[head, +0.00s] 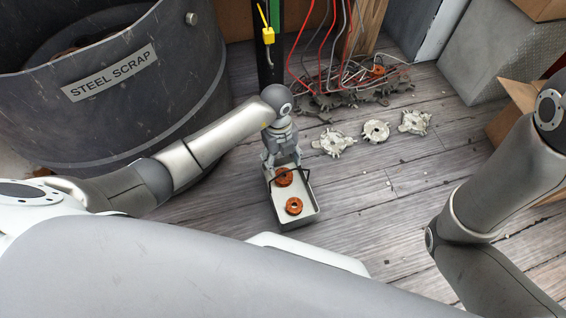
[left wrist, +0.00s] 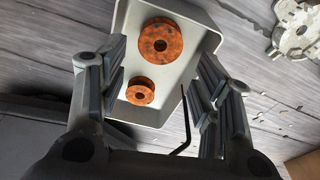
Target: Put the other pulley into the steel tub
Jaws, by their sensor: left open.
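The steel tub (head: 145,113) is a big dark round bin at left, labelled STEEL SCRAP. A grey tray (head: 307,220) on the floor holds two rusty orange pulleys, one at its far end (head: 284,183) and one nearer me (head: 294,212). My left gripper (head: 286,172) is over the far end of the tray, pointing down, open and empty. In the left wrist view its spread fingers (left wrist: 160,72) frame the tray, with the smaller-looking pulley (left wrist: 130,92) between them and the larger-looking one (left wrist: 173,46) beyond. My right gripper is out of view.
Pale metal housings (head: 376,131) lie on the plank floor right of the tray. Tangled wires (head: 345,78) and dark scrap lie behind. A cardboard box (head: 517,100) stands at right. The floor between tray and right arm is clear. Something rusty shows inside the tub.

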